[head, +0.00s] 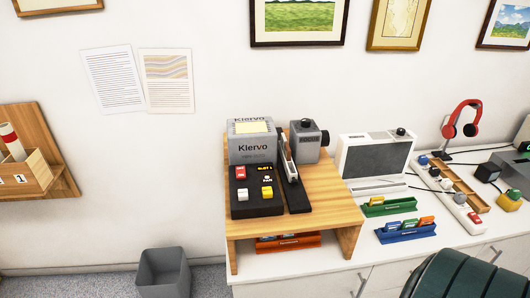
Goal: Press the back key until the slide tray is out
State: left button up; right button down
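A grey slide projector (252,148) marked "Klervo" stands on a small wooden stand, with a lens part (308,140) at its right. Its dark front panel (256,207) carries a red key (240,173), a white key (243,195), a yellow key (267,192) and a small lit orange display (265,168). The key lettering is too small to read, so I cannot tell which is the back key. A narrow slide tray (288,160) sits in the dark channel beside the body. I cannot tell how far it sticks out. Neither gripper shows.
The wooden stand (345,214) rests on a white cabinet (300,287). An orange rack (288,241) lies beneath it. Green (389,206) and blue (405,233) slide racks, a grey screen box (375,156) and a power strip stand to the right. A dark green rounded thing (462,276) fills the lower right.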

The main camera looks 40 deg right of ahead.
aim_at(243, 193)
jog(key=z, duration=1.3)
